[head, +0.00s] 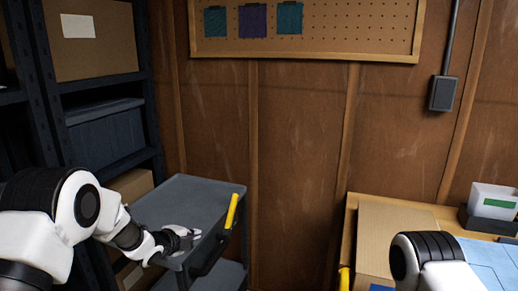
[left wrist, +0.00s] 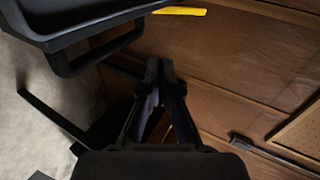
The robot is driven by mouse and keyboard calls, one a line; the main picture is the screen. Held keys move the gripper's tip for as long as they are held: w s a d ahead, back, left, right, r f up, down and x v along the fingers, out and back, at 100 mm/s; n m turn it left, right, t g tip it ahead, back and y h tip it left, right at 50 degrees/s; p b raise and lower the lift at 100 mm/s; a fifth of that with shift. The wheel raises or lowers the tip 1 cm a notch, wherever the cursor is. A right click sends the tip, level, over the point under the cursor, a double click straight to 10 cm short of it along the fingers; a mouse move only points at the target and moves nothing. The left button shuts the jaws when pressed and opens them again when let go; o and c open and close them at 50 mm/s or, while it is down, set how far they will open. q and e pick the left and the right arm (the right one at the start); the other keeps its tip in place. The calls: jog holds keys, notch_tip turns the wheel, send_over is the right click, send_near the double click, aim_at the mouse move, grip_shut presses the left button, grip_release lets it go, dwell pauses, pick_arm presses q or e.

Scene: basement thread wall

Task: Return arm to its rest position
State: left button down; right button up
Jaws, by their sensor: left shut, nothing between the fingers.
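My left arm comes in from the left in the head view. Its gripper (head: 186,238) is at the front of the grey cart (head: 190,194), close to the cart's upper tray. In the left wrist view the left gripper (left wrist: 160,68) is shut and holds nothing, with its fingertips together. The cart's tray (left wrist: 75,22) and its handle bar show at the upper left there. My right arm shows only in part at the lower right of the head view, and its gripper is out of frame.
A dark shelf rack (head: 152,97) with boxes stands at the left. A yellow-ended handle (head: 231,211) is on the cart's right side. A workbench with a cardboard piece (head: 385,228) and a white bin (head: 492,201) is at the right. A pegboard (head: 340,20) hangs on the wooden wall.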

pick_arm(q)
jog(key=s+a+f+n+g+y+p, duration=0.1)
jog(key=s+f+n+g+p, duration=0.15)
jog(key=s+f, duration=0.9)
jog(key=s+a+f+n+g+y+p, duration=0.1)
jog(key=s+f+n+g, duration=0.3)
jog(key=s+f, duration=0.75)
jog(key=s+a+r+n+g+y, duration=0.1)
jog(key=s+a+n+g, duration=0.1)
jog(key=s+n, duration=0.6)
jog(key=s+a+r+n+g+y+p, duration=0.1)
jog(key=s+n, duration=0.6)
jog(key=s, duration=1.3)
jog(key=shift+s+a+r+n+g, duration=0.15)
jog(key=shift+a+r+n+g, duration=0.3)
jog(key=shift+g, duration=0.6)
jog(key=shift+s, duration=0.1)
